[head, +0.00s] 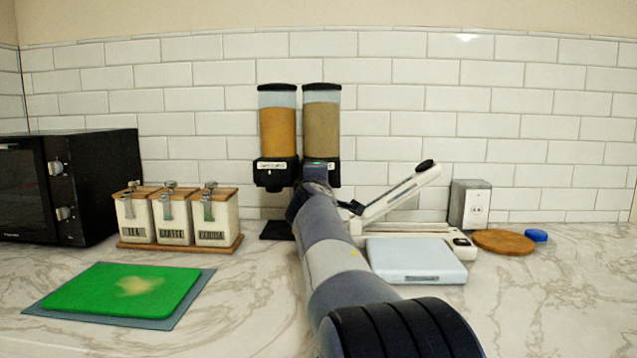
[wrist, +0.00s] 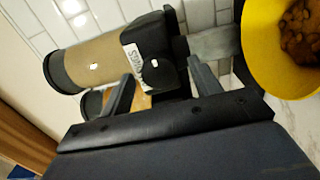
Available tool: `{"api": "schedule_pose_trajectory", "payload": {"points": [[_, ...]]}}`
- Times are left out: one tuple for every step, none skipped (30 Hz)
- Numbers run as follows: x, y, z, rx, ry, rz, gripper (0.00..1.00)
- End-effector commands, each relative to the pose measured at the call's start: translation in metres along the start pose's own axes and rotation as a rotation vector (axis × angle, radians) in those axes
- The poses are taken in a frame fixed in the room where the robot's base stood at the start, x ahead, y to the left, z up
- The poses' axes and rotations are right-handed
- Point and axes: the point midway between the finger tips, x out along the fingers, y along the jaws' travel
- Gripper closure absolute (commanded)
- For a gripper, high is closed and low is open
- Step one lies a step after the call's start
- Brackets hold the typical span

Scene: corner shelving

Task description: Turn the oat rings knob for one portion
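Two cereal dispensers stand against the tiled wall. The right one (head: 321,122) holds tan-brown contents and also shows in the wrist view (wrist: 105,58), lying sideways there, with a partly readable white label. I take it for the oat rings dispenser. Its round black knob (wrist: 158,74) shows in the wrist view; in the head view my arm hides it. My gripper (wrist: 163,88) is open, its two grey fingers spread on either side of the knob. I cannot tell whether they touch it. A yellow bowl (wrist: 250,62) with brown pieces inside is on the outlet side of the dispenser.
The left dispenser (head: 277,130) with orange contents stands close beside. A white scale-like device (head: 415,260) and a white lever-armed device (head: 398,192) are right of my arm. Three canisters (head: 172,220), a microwave (head: 75,185) and a green board (head: 120,290) are left. The front right counter is clear.

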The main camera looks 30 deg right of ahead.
Motion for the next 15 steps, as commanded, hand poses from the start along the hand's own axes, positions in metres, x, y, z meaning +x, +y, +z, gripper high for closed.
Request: {"api": "schedule_pose_trajectory", "payload": {"points": [[0.000, 0.000, 0.000, 0.000, 0.000, 0.001, 0.40], [0.000, 0.000, 0.000, 0.000, 0.000, 0.001, 0.40], [0.000, 0.000, 0.000, 0.000, 0.000, 0.001, 0.40], [0.000, 0.000, 0.000, 0.000, 0.000, 0.001, 0.40], [0.000, 0.001, 0.000, 0.000, 0.000, 0.001, 0.40], [-0.001, 0.001, 0.000, 0.000, 0.000, 0.001, 0.40], [-0.001, 0.001, 0.000, 0.000, 0.001, 0.001, 0.40], [-0.002, 0.001, 0.000, 0.000, 0.001, 0.001, 0.40], [-0.004, 0.001, 0.000, 0.000, 0.001, 0.002, 0.40], [-0.007, 0.001, -0.001, 0.000, 0.001, 0.002, 0.40], [-0.010, 0.001, -0.001, 0.001, 0.002, 0.002, 0.40], [-0.015, 0.001, -0.001, 0.001, 0.002, 0.003, 0.40], [-0.019, 0.000, -0.001, 0.001, 0.002, 0.003, 0.40], [-0.024, 0.000, -0.001, 0.000, 0.002, 0.003, 0.40], [-0.030, 0.000, 0.000, 0.000, 0.002, 0.003, 0.40]]}}
